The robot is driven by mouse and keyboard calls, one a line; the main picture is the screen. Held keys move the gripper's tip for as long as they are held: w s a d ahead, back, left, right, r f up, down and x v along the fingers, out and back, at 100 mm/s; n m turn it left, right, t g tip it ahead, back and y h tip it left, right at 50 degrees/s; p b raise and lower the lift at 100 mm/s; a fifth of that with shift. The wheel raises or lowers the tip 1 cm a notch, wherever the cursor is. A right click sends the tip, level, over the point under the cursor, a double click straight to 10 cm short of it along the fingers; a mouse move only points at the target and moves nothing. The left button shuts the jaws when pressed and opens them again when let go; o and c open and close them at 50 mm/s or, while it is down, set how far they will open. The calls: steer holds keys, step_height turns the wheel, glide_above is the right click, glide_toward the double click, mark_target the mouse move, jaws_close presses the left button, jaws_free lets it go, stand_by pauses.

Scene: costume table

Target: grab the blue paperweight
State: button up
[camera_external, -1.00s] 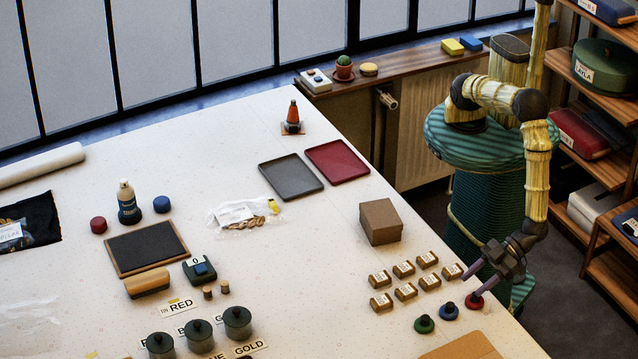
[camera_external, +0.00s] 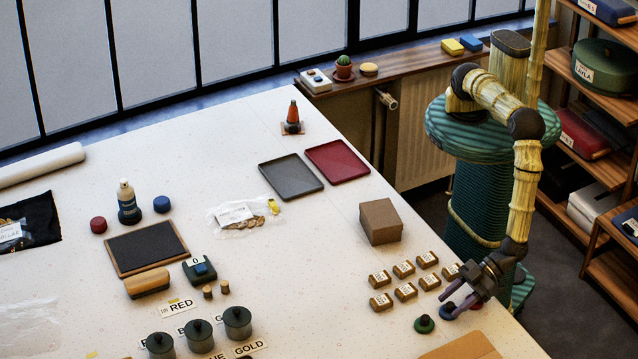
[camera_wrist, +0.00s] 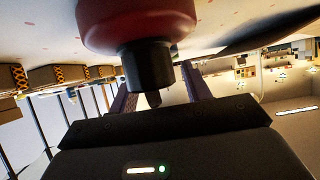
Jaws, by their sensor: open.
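The blue paperweight (camera_external: 446,308), a round piece with a dark knob, stands near the table's right edge, partly covered by my gripper (camera_external: 461,307) in the external view. My gripper is open, with its purple fingers low over the table just right of the blue paperweight. In the wrist view, a red paperweight (camera_wrist: 140,22) fills the upper middle, with its black knob (camera_wrist: 148,66) pointing toward my gripper and appearing between the two fingers (camera_wrist: 160,92). The red paperweight is hidden behind my gripper in the external view. I cannot tell whether anything touches.
A green paperweight (camera_external: 424,324) stands left of the blue one. Several small labelled brown blocks (camera_external: 405,292) lie just behind them. A brown box (camera_external: 380,221) stands farther back. A tan board (camera_external: 462,346) lies in front. The table's right edge is close.

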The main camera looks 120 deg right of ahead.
steer(key=shift+x, duration=0.8)
steer(key=shift+s+a, duration=0.1)
steer(key=shift+s, duration=0.05)
steer(key=shift+w, duration=0.2)
steer(key=shift+s, duration=0.1)
jaws_close()
